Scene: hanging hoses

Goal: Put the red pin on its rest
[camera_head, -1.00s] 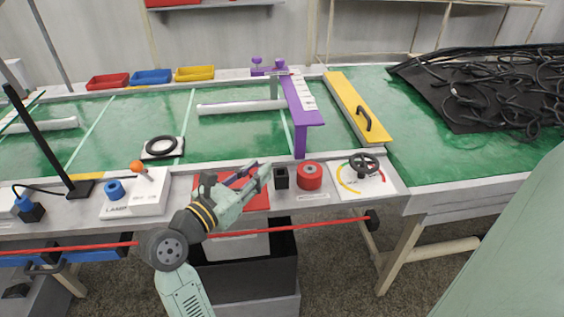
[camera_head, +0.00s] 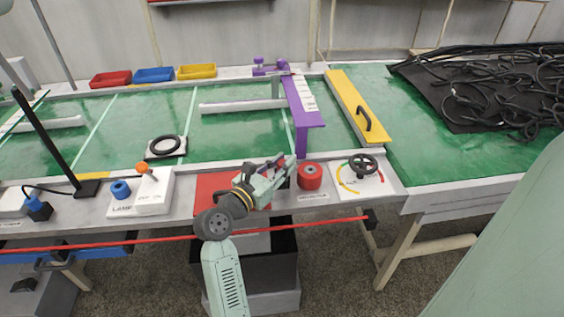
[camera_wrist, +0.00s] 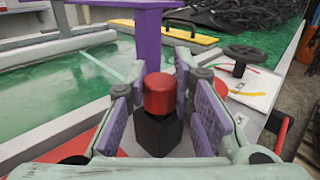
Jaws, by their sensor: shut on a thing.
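The red pin (camera_wrist: 160,93) is a short upright red cylinder between the finger pads in the wrist view. My gripper (camera_wrist: 160,100) is shut on it, one purple-padded finger on each side. A square black block (camera_wrist: 158,134) is directly below the pin; I cannot tell whether the pin is seated in it or held just above. In the head view my gripper (camera_head: 284,166) reaches over the front ledge and hides the pin and the block.
A purple stand (camera_head: 303,140) rises just behind. A red panel (camera_head: 214,190) lies left on the ledge. A red line (camera_head: 120,242) runs along the front.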

